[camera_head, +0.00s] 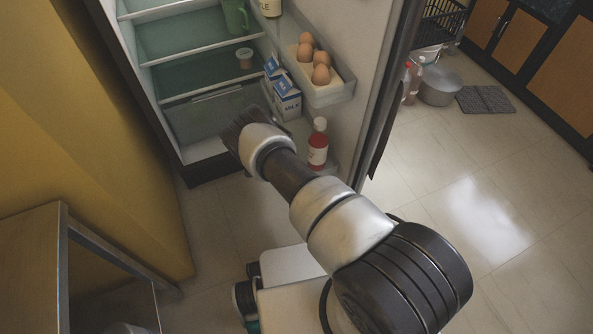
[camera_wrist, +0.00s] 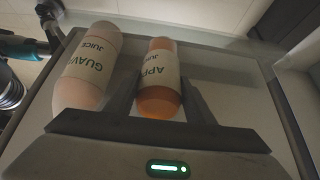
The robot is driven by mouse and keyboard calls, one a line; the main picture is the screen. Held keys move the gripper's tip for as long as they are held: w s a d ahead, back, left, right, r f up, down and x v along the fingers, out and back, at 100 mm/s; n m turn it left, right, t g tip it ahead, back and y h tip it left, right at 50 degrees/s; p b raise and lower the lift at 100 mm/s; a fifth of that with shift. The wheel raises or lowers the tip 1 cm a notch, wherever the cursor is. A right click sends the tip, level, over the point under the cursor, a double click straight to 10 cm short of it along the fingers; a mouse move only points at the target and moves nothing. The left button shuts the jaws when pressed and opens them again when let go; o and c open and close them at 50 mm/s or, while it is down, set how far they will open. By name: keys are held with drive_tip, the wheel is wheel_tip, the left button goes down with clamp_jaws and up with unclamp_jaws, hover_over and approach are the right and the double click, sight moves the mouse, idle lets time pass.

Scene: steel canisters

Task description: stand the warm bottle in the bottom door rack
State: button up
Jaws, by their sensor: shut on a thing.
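My gripper (camera_head: 239,128) is in front of the open fridge, at the height of its lower part in the picture. In the wrist view its two dark fingers (camera_wrist: 160,105) are on either side of an orange bottle labelled apple juice (camera_wrist: 158,75), and it is shut on it. A pink bottle labelled guava juice (camera_wrist: 87,68) is to the left of the fingers, apart from them. The head view hides both behind my gripper. The bottom door rack (camera_head: 330,172) holds a red bottle with a white cap (camera_head: 318,145). No warmth can be seen.
The fridge door (camera_head: 362,90) stands open on the right. Its upper rack (camera_head: 330,95) holds several eggs (camera_head: 313,58). Blue-and-white milk cartons (camera_head: 287,102) stand left of the rack. A cup (camera_head: 244,58) is on a fridge shelf.

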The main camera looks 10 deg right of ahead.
drive_tip(key=shift+w+d+f+y, duration=0.1)
drive_tip(key=shift+w+d+y, duration=0.05)
drive_tip(key=shift+d+y, duration=0.7)
drive_tip(key=shift+a, duration=0.15)
drive_tip(key=shift+f+b, duration=0.25)
drive_tip(key=shift+b, duration=0.15)
drive_tip(key=o, duration=1.6)
drive_tip(key=shift+r, duration=0.1)
